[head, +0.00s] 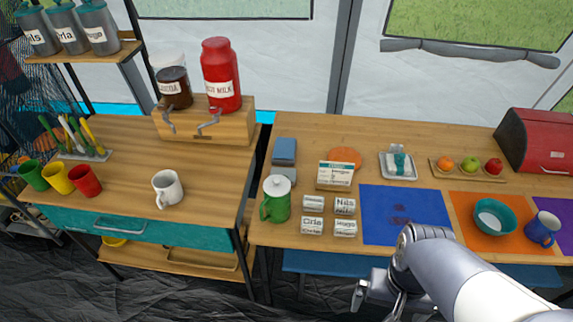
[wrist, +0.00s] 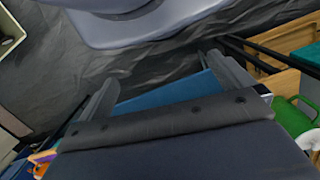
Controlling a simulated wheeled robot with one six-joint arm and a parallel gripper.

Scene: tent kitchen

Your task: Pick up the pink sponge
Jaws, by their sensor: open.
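I cannot make out a pink sponge in either view. My gripper (head: 378,296) hangs low in front of the right table's front edge in the head view. In the wrist view the two fingers of my gripper (wrist: 165,82) stand apart with nothing between them. A blue surface (wrist: 165,97) shows behind the fingers there. My arm hides part of the table front and the lower shelf.
The right table holds a green lidded jug (head: 276,205), several labelled white blocks, a blue mat (head: 380,228), a teal bowl (head: 496,217) and a blue mug (head: 543,229). The left table holds a white mug (head: 167,188) and coloured cups. A gap separates the tables.

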